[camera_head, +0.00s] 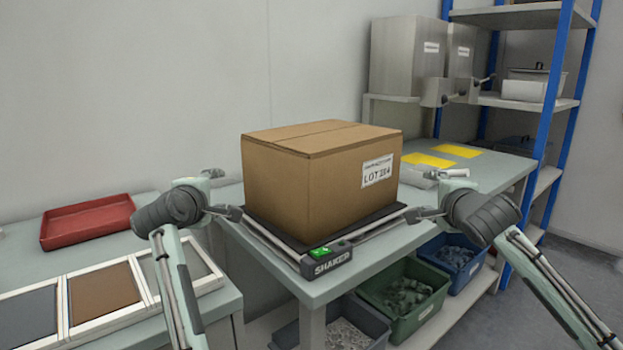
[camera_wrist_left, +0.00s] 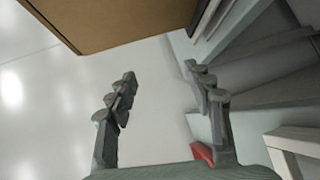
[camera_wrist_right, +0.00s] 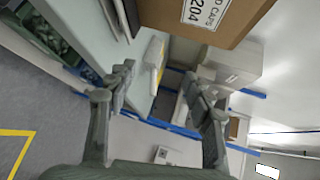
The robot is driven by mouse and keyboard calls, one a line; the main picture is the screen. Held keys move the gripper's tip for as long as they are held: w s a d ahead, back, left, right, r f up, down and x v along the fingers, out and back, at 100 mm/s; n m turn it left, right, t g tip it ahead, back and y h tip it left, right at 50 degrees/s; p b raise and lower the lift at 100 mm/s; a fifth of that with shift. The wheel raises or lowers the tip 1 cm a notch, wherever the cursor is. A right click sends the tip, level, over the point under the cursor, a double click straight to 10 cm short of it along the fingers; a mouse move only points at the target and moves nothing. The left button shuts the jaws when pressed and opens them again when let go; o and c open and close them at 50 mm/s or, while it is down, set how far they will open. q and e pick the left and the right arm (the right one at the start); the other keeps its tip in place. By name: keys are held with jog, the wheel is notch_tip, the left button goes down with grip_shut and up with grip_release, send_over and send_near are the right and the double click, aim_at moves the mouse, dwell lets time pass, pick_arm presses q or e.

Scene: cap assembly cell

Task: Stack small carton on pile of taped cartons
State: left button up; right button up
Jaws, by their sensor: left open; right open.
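A brown carton (camera_head: 290,180) with a white "LOT 204" label stands upright on the black plate of a shaker (camera_head: 327,260) on the table. It fills the top of the left wrist view (camera_wrist_left: 120,18) and of the right wrist view (camera_wrist_right: 165,14). My left gripper (camera_head: 222,193) is open and empty, just left of the carton. My right gripper (camera_head: 437,194) is open and empty, to the right of the carton. Neither seems to touch it. No pile of taped cartons shows in any view.
A red tray (camera_head: 88,222) and framed panels lie on the left bench. Yellow sheets (camera_head: 427,160) lie on the table behind my right gripper. Grey boxes (camera_head: 402,60) and a blue-posted rack (camera_head: 560,110) stand at the back right. Bins, including a green one (camera_head: 405,300), sit below the table.

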pick_arm(q)
jog(key=shift+s+d, duration=0.1)
pick_arm(e)
jog(key=shift+s+d, duration=0.1)
jog(key=shift+s, duration=0.05)
pick_arm(q)
jog(key=x, duration=1.4)
pick_arm(e)
jog(key=x, duration=1.4)
pick_arm(q)
jog(key=shift+d, duration=0.25)
pick_arm(e)
jog(key=shift+a+f, duration=0.1)
jog(key=shift+a, duration=0.25)
pick_arm(q)
jog(key=shift+d, duration=0.4)
pick_arm(e)
jog(key=shift+a, duration=0.45)
pick_arm(q)
jog(key=shift+d, duration=0.1)
